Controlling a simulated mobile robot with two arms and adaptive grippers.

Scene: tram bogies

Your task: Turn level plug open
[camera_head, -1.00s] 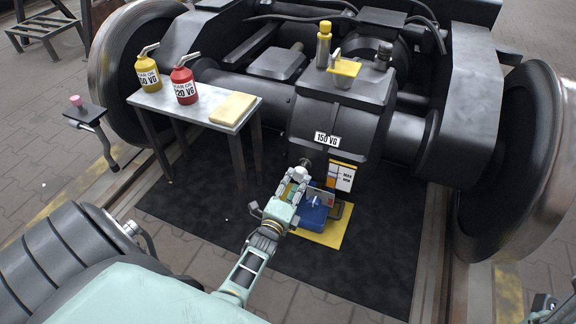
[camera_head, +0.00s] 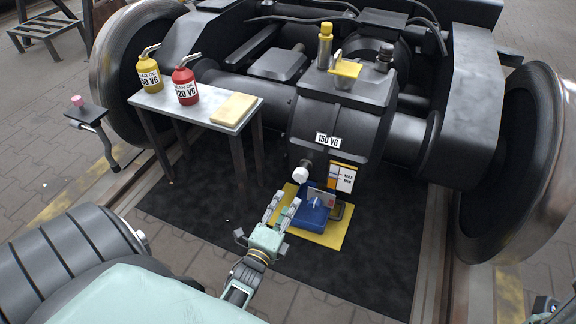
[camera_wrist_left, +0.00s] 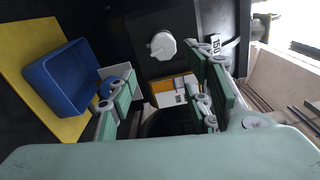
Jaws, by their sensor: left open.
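The level plug, a white round knob (camera_head: 300,174), sits on the front of the dark gearbox (camera_head: 337,115), left of the level gauge with its yellow and white plate (camera_head: 342,178). In the left wrist view the knob (camera_wrist_left: 162,45) shows beyond the fingers, apart from them. My left gripper (camera_head: 283,207) is open and empty, in front of and below the knob. In the left wrist view its green-padded fingers (camera_wrist_left: 168,95) are spread, with the gauge plate (camera_wrist_left: 174,90) visible between them.
A blue tray (camera_head: 312,212) stands on a yellow mat (camera_head: 331,235) under the gearbox. A small table (camera_head: 196,113) at left bears a yellow oil can (camera_head: 149,77), a red oil can (camera_head: 185,88) and a yellow cloth (camera_head: 233,108). Large wheels flank the bogie.

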